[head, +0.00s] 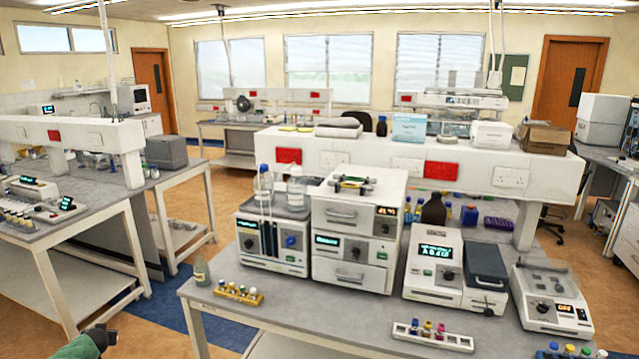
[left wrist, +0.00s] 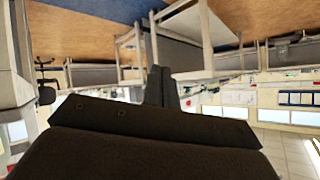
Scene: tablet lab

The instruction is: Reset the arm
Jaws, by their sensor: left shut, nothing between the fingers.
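My left gripper (head: 103,338) shows small and dark at the lower left edge of the head view, at the end of a green sleeve-like arm. It is over the floor, left of the near bench and apart from everything on it. In the left wrist view its dark fingers (left wrist: 156,86) are together and hold nothing. That view is upside down, with the floor at the top. My right gripper and arm are in neither view.
The near bench (head: 300,328) carries a white drawer-fronted instrument (head: 355,230), a yellow vial rack (head: 238,293), a white vial rack (head: 433,336) and a small bottle (head: 201,272). Another bench (head: 60,238) stands at the left. Blue and tan floor is clear between them.

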